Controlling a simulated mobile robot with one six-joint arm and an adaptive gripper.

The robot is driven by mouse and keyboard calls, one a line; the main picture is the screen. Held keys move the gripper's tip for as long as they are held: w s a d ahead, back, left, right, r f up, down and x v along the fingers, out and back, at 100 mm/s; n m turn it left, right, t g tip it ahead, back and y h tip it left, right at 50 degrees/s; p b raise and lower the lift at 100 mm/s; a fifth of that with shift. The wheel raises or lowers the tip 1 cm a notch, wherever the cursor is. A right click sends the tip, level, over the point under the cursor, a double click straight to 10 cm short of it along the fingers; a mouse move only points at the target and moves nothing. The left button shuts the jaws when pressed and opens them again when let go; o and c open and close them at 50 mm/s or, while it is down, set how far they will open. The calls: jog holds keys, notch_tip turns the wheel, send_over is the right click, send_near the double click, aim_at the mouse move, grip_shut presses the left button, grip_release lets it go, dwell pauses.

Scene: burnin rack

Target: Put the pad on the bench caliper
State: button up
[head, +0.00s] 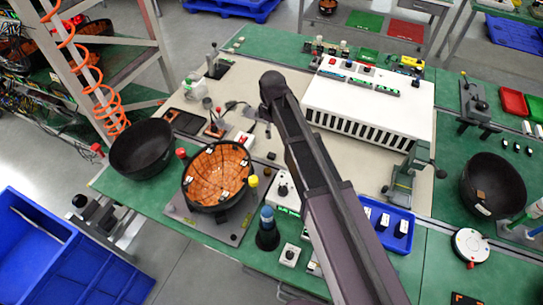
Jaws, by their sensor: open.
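My arm rises from the bottom of the head view to a dark rounded joint above the bench's middle. My gripper does not show in this view. I cannot tell for certain which thing is the pad. A flat dark rectangular piece (185,121) lies at the bench's left, beside the black bowl. I cannot single out the bench caliper either. A grey-green clamp-like fixture (402,180) stands right of my arm, and a dark grey fixture (473,108) stands at the right. A small black stand (216,66) is at the back left.
A white slotted box (372,107) fills the back middle. An orange-lined round fixture (218,175) and black bowls (142,150) (494,186) stand on the green bench. The beige mat is partly clear.

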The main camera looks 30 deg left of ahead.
jog(key=shift+f, duration=0.2)
jog(key=b, duration=0.9)
send_over(272, 155)
notch_tip(272, 155, down, 8)
jog(key=shift+f, duration=0.15)
jog(key=shift+f, duration=0.1)
dwell(0.4)
jog(key=shift+a+f+b, duration=0.1)
jog(key=shift+f+b, duration=2.35)
jog(key=shift+f, duration=0.05)
jog(key=c, duration=0.8)
jog(key=shift+r, duration=0.15)
notch_tip(272, 155, up, 10)
jog(key=p, duration=1)
